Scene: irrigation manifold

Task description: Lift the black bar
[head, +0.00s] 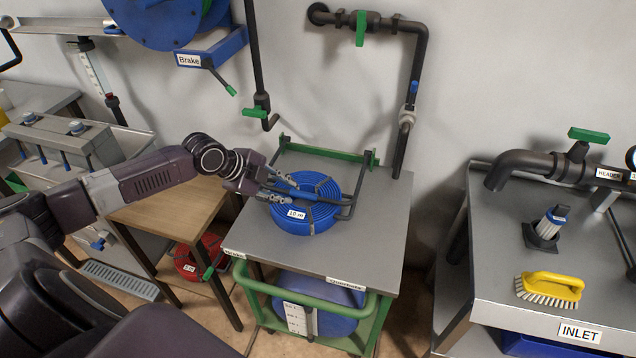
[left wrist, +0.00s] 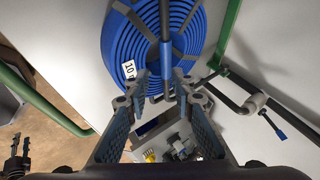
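The black bar (head: 358,190) is part of a dark frame at the green rail on the grey cart top. It lies over a coil of blue hose labelled 10 m. In the left wrist view the bar (left wrist: 165,18) crosses the coil and carries a blue grip (left wrist: 166,58). My left gripper (head: 286,188) is at the coil's left side, at the bar. In the left wrist view its two fingers (left wrist: 163,88) stand apart on either side of the bar's line, with a gap visible. A dark two-pronged shape at that view's lower left may be my right gripper; its state is unclear.
The blue hose coil (head: 325,188) rests on the cart top (head: 375,245). The green rail (head: 325,151) runs along the back. A pipe (head: 416,75) comes down behind the cart's right side. A wooden table (head: 165,215) stands to the left, the INLET bench (head: 490,290) to the right.

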